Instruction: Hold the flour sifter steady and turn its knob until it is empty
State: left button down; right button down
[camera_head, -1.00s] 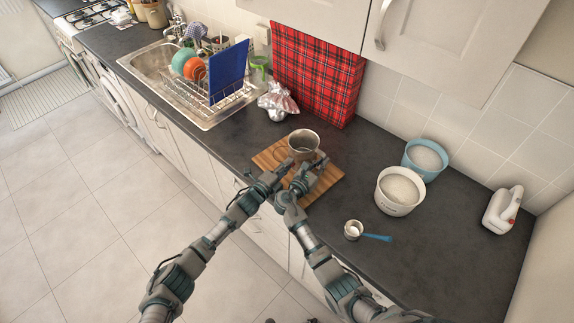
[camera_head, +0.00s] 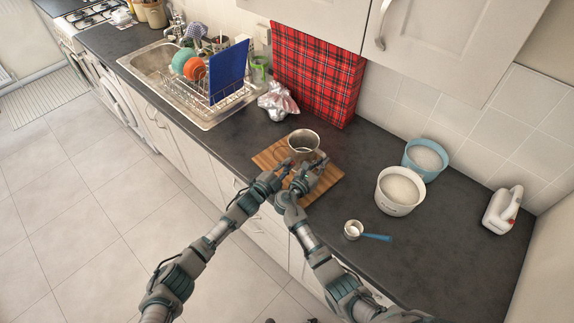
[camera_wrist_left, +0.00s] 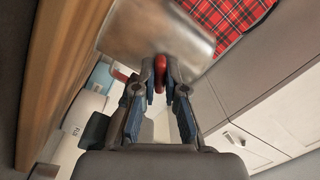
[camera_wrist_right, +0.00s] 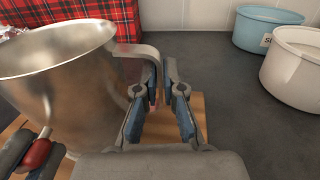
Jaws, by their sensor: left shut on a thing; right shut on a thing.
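The metal flour sifter (camera_head: 303,142) is at the wooden board (camera_head: 268,158) on the counter. It shows large at the left of the right wrist view (camera_wrist_right: 62,82) and at the top of the left wrist view (camera_wrist_left: 150,32). My left gripper (camera_head: 284,170) is shut on the sifter's red knob (camera_wrist_left: 160,74), low on its side. My right gripper (camera_head: 310,170) is shut on the sifter's bent metal handle (camera_wrist_right: 140,52), to the right of the body. The sifter's contents cannot be seen.
A white tub (camera_head: 399,191) and a blue tub (camera_head: 426,158) of white powder stand to the right. A small cup (camera_head: 353,229) with a blue handle lies near the front edge. A white jug (camera_head: 503,209), foil bag (camera_head: 277,101) and dish rack (camera_head: 207,97) stand around.

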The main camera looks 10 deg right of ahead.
pick_arm(q)
jog(key=shift+f, duration=0.15)
dwell(0.3)
jog(key=c, duration=1.2)
grip_release()
jog(key=shift+a, duration=0.1)
jog(key=v, duration=1.2)
